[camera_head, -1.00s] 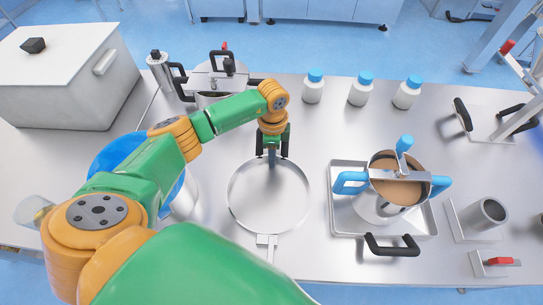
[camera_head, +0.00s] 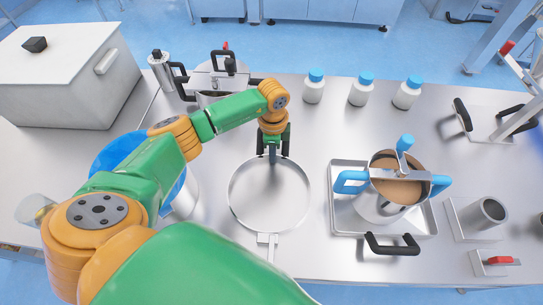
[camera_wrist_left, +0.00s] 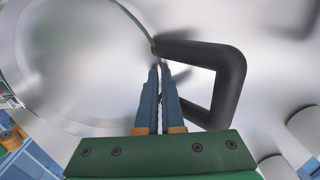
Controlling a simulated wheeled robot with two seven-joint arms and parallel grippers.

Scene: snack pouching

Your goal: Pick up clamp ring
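The clamp ring (camera_head: 233,213) is a large thin silver hoop with a small clasp at its near side, in the middle of the table. My left gripper (camera_head: 272,158) is at its far rim, pointing down. In the left wrist view the blue-grey fingers (camera_wrist_left: 158,75) are close together at the edge of the ring (camera_wrist_left: 120,12), with only a narrow slit between them. They look shut on the rim; the contact itself is partly hidden. I cannot tell whether the ring is clear of the table. My right gripper is not in view.
A lidded pot with black handles (camera_head: 181,84) stands behind my left arm; a black handle (camera_wrist_left: 232,75) is close beside the fingers. A tray (camera_head: 432,222) holds a blue-handled pot, right. Several blue-capped bottles (camera_head: 360,92) stand behind. A white box (camera_head: 60,90) is far left.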

